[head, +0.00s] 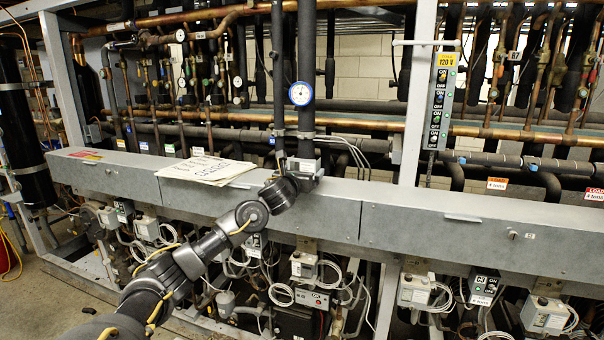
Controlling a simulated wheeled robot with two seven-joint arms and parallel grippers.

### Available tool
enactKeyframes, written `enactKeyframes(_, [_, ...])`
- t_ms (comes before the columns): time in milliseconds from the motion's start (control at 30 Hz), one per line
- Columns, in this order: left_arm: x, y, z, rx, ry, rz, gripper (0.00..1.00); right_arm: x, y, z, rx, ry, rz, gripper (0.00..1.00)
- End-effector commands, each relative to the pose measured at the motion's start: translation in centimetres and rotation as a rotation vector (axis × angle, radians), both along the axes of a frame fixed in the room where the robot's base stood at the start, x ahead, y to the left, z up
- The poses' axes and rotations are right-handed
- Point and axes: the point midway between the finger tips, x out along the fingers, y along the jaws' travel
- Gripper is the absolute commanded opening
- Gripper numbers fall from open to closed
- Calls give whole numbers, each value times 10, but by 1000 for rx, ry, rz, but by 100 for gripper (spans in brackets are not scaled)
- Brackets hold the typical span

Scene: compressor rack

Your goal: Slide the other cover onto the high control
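My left arm reaches in from the bottom, and its gripper (306,171) is at the top of the long grey beam, near the middle of the picture. A small light-grey piece shows at the gripper's tip. I cannot tell whether the fingers hold it or whether it is part of the gripper. Several small grey control boxes hang below the beam, among them one (304,265) in the middle and others at the right (415,291) (545,315). I cannot read which one is the high control. No loose cover can be made out for certain. My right gripper is out of view.
The long grey beam (420,225) crosses the whole rack. Papers (205,169) lie on it left of my gripper. A blue-rimmed gauge (301,94) is on the dark vertical pipes above. A switch panel (440,100) stands at the right. Coiled white tubing and cables crowd the space below.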

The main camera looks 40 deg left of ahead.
Motion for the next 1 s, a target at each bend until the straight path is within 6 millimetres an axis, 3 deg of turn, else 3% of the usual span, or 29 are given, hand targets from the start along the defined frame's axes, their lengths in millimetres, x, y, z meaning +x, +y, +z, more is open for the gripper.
enactKeyframes(33, [0, 0, 0, 0, 0, 0, 87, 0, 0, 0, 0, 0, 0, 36])
enactKeyframes(233, [0, 0, 0, 0, 0, 0, 61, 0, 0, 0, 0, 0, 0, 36])
enactKeyframes(1000, [0, 0, 31, -1, -1, 1, 61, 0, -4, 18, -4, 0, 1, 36])
